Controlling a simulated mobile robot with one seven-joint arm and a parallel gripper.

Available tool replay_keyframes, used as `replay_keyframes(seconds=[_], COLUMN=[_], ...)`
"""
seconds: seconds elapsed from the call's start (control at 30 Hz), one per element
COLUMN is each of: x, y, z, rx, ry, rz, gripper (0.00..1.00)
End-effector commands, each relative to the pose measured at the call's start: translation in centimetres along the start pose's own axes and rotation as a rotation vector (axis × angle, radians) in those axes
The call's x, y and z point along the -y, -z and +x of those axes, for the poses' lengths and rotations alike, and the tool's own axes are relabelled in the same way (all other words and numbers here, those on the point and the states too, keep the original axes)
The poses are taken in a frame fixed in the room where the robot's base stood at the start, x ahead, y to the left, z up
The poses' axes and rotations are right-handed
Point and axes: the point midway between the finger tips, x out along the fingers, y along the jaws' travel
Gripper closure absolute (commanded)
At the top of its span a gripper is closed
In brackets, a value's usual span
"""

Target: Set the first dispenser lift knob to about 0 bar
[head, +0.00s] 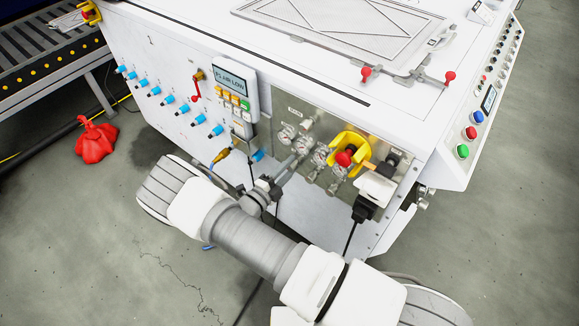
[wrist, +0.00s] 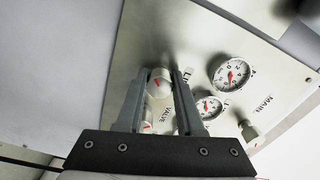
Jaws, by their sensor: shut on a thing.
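The round silvery knob (wrist: 159,83) with a red mark on its face sits between the two fingers of my gripper (wrist: 160,80) in the wrist view. The gripper is shut on it. A label beginning "LI" stands beside it, partly hidden by the right finger, so I cannot read its full name. A second red-marked round part (wrist: 148,127) shows below it between the fingers. In the head view my gripper (head: 299,150) reaches the metal panel (head: 330,125), and the held knob is hard to make out there.
Two round gauges with red needles, an upper one (wrist: 231,72) and a lower one (wrist: 208,107), are right of my fingers. A yellow-framed red knob (head: 346,158) and a black plug (head: 364,208) are nearby. A keypad box (head: 233,90) and blue fittings (head: 168,99) are to the left.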

Motion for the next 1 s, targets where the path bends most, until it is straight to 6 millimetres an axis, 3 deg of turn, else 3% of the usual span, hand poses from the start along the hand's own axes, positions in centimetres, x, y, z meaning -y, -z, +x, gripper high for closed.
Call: replay_keyframes(seconds=[0.03,0.17,0.57,0.77,1.0], x=[-0.1,-0.1,0.0,0.2,0.1], y=[0.0,0.0,0.0,-0.1,0.0], z=[-0.1,-0.1,-0.7,-4.2,-10.2], rx=[0.001,0.001,0.002,0.005,0.005], ry=[-0.002,-0.001,0.0,0.0,-0.001], rz=[-0.003,-0.002,0.0,0.0,0.0], gripper=[0.58,0.35,0.34,0.34,0.34])
